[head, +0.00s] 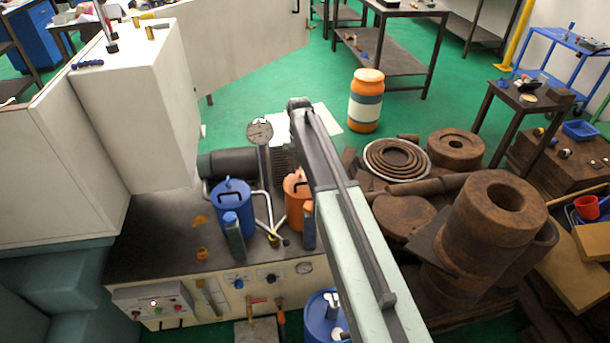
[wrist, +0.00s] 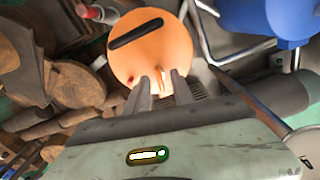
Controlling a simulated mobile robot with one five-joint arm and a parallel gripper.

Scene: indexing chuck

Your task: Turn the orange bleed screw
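An orange canister (head: 297,197) with a dark handle stands on the bench, partly hidden behind my arm in the head view. In the wrist view its round orange top (wrist: 152,45) fills the upper middle, with a dark bar across it. A small orange tab (wrist: 163,82), which may be the bleed screw, shows at its lower edge. My gripper (wrist: 162,77) has its two fingers apart, one on each side of this tab, with a gap visible. I cannot tell whether the fingers touch the canister. A small orange piece (head: 202,254) lies at the bench's left front.
A blue canister (head: 233,208) stands left of the orange one, with bent metal pipes (head: 265,215) between them. A dark motor (head: 228,163) lies behind. Rusty cylinders (head: 490,240) crowd the right. The bench top (head: 160,235) is mostly clear at left.

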